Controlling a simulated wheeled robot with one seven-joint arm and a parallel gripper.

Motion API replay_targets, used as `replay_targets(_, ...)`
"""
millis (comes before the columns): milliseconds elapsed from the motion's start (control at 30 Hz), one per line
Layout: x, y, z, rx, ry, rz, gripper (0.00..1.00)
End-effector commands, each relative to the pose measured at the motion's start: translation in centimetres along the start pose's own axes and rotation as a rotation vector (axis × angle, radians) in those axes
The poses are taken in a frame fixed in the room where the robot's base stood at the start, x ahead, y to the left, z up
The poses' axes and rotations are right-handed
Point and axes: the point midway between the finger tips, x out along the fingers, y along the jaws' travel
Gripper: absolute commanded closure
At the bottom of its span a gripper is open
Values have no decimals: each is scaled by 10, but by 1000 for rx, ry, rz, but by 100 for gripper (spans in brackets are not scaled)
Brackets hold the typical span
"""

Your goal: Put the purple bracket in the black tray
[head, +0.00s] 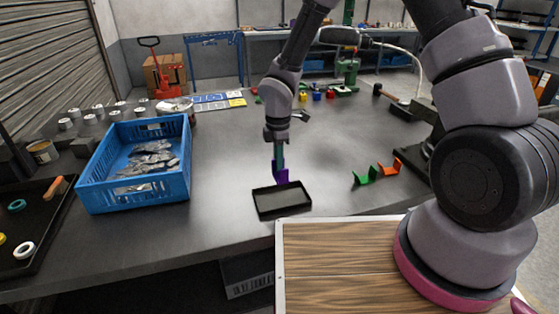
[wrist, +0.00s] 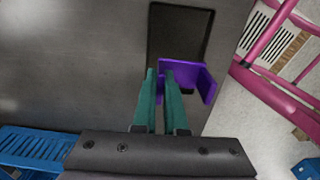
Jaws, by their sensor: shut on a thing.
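The purple bracket (head: 281,176) is between the green fingertips of my gripper (head: 279,165), above or at the far edge of the black tray in the head view. In the wrist view the purple bracket (wrist: 195,76) sticks out to the right of the gripper (wrist: 160,80), which is shut on one of its walls. The black tray (head: 283,212) lies empty near the table's front edge. In the wrist view the tray (wrist: 180,32) shows beyond the bracket, partly hidden by it. I cannot tell the exact height of the bracket above the tray.
A blue crate (head: 186,185) with grey metal pieces stands to the left. A green bracket (head: 364,177) and an orange bracket (head: 391,167) lie to the right of the tray. The grey table (head: 225,210) is bare between crate and tray.

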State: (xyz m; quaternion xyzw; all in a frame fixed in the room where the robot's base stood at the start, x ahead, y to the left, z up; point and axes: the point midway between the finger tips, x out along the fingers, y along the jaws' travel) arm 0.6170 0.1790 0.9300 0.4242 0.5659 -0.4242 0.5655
Motion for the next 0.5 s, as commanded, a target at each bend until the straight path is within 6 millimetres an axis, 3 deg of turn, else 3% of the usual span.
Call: replay_targets(500, 49, 0, 1, 6, -1, -2, 100)
